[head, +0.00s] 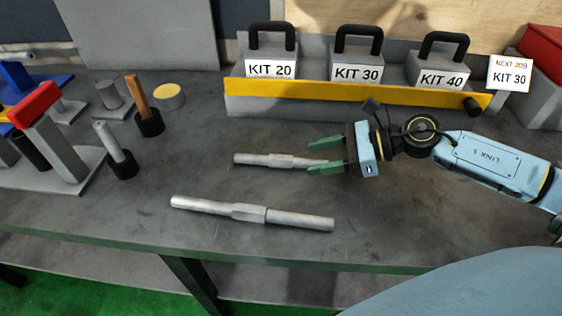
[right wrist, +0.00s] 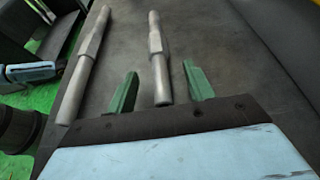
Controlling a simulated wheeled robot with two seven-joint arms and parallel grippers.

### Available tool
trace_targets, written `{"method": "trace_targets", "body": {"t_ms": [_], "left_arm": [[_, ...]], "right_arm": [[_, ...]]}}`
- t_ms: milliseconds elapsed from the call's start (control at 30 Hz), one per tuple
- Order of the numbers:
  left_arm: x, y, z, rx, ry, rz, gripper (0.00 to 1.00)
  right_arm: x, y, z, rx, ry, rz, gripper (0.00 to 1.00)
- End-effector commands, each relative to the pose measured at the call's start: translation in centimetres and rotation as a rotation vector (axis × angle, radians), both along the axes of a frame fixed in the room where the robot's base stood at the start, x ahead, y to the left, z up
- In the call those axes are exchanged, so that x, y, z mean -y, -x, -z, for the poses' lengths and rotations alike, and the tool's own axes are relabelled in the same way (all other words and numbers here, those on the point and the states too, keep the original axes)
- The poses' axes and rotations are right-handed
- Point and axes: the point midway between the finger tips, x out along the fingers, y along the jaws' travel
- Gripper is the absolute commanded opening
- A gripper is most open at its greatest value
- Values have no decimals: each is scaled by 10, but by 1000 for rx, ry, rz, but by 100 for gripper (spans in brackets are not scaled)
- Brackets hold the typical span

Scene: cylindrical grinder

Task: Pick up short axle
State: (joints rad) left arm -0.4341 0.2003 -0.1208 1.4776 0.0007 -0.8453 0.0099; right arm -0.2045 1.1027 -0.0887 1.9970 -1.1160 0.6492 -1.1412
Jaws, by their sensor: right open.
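The short axle (head: 272,160) is a grey metal rod with a thicker middle, lying on the dark table in the head view. It also shows in the right wrist view (right wrist: 155,45). A longer axle (head: 250,212) lies nearer the table's front edge, and shows at the left in the right wrist view (right wrist: 88,62). My right gripper (head: 310,156) is open at the right end of the short axle. In the right wrist view its green fingers (right wrist: 161,90) stand on either side of that end, with visible gaps. My left gripper is not in view.
Three weights marked KIT 20 (head: 270,59), KIT 30 (head: 357,60) and KIT 40 (head: 439,68) stand behind a yellow-topped rail (head: 350,92). A red-topped stand (head: 52,140) and several upright tools, including a wooden-handled one (head: 139,98), stand at the left. The table between the axles is clear.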

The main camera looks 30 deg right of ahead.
Motion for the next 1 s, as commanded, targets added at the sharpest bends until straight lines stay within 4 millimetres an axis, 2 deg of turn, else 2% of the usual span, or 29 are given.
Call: {"method": "trace_targets", "body": {"t_ms": [100,300,600,1000], "left_arm": [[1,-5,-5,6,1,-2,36],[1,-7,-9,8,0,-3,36],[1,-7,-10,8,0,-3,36],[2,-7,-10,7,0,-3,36]], "right_arm": [[-14,-7,7,4,-2,-2,52],[-27,-16,13,2,-2,1,52],[-29,-16,15,-1,0,0,52],[-29,-16,15,-1,0,0,1]]}}
